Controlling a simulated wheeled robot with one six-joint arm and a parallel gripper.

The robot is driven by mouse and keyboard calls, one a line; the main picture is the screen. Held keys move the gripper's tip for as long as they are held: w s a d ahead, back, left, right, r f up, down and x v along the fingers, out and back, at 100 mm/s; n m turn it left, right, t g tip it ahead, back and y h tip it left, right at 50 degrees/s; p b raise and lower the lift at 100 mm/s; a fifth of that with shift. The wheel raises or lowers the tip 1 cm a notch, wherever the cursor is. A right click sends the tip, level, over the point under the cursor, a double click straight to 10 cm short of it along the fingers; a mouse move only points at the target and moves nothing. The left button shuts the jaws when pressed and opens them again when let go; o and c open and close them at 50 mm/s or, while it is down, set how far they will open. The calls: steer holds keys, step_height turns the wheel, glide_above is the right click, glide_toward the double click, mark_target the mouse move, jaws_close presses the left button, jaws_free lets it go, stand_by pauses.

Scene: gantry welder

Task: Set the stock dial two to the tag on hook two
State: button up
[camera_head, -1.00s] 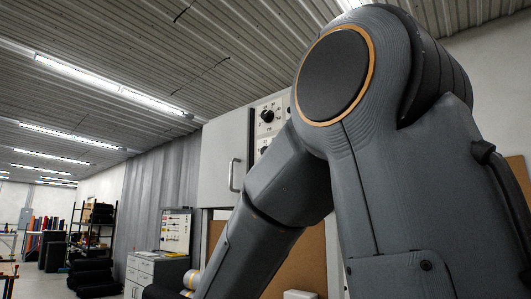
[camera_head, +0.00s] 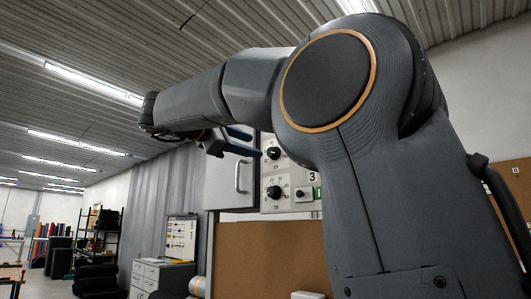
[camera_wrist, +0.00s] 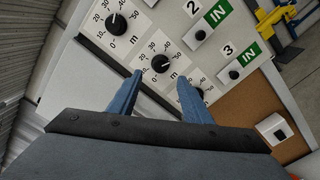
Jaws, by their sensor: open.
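Stock dial two is a black knob on a white scale plate, the middle of three dials in the wrist view (camera_wrist: 160,63). It also shows in the head view (camera_head: 273,153), above dial three (camera_head: 273,192). Its pointer setting is too small to read surely. My gripper (camera_wrist: 160,78) is open and empty, its two blue fingers apart on either side of dial two's lower side in the picture. I cannot tell whether they touch it. In the head view my gripper (camera_head: 254,143) is at the panel's left side. No tag on hook two can be made out.
Dial one (camera_wrist: 117,24) is at upper left; dial three (camera_wrist: 197,93) is partly behind a finger. Black buttons with green IN labels (camera_wrist: 217,13) stand beside the dials. A grey door with a handle (camera_head: 240,176) adjoins the panel. A cork board (camera_head: 260,255) is below.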

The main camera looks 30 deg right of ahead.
mark_target(270, 152)
steer(key=p+x, duration=0.3)
steer(key=x, duration=0.4)
steer(key=shift+d, duration=0.25)
steer(key=shift+f, duration=0.1)
steer(key=shift+c, duration=0.3)
steer(key=c, duration=1)
